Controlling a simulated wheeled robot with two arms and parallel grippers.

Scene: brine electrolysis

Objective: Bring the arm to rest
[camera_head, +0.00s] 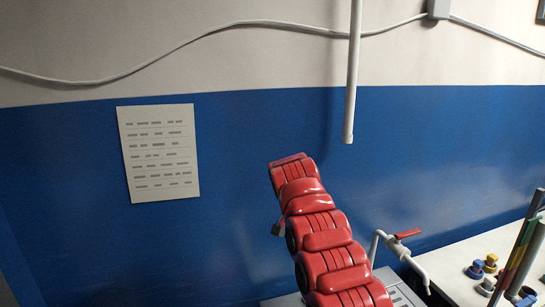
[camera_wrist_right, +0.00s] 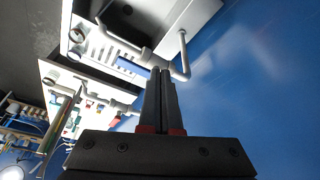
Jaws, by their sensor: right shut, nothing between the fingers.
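My right gripper (camera_wrist_right: 160,72) shows in the right wrist view. Its two dark fingers lie side by side, pressed together, with nothing between them. It points along the blue wall, and a grey pipe and white boxes show behind and beside its tips. In the head view my red segmented arm (camera_head: 318,235) rises from the bottom, right of centre, and leans up to the left in front of the blue wall. The gripper is not clearly visible there. My left gripper is not in view.
A white pipe (camera_head: 352,80) hangs down above the arm. A white tap with a red handle (camera_head: 407,234) stands right of it. A bench (camera_head: 450,268) at lower right holds small blue and yellow parts and upright rods. The blue wall (camera_head: 90,190) is bare at left, except a paper sheet (camera_head: 160,152).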

